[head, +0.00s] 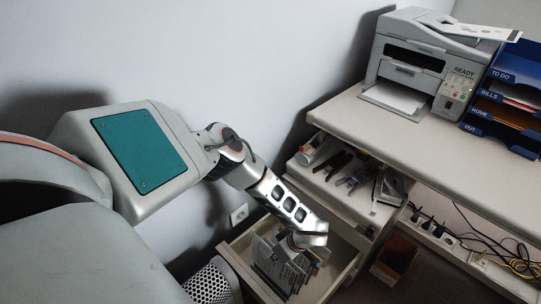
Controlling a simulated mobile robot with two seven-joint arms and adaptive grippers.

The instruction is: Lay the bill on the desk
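The desk (430,140) is a pale top running along the wall to the right. I cannot tell which paper is the bill. A printed white sheet (483,31) lies on top of the printer, and papers stick out of the tray slot labelled BILLS (489,94). My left gripper (308,241) reaches down over an open drawer (237,262) that holds upright cards or folders (272,268). Its finger is seen from the side, so its opening and any contact with the cards are unclear. My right gripper is out of view.
A printer (412,62) reading READY stands at the desk's back, beside a blue letter tray (498,72). A lower shelf (345,184) holds small tools. A waste bin (212,284), a brown box (395,258) and cables (515,262) are below. The desk's front is clear.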

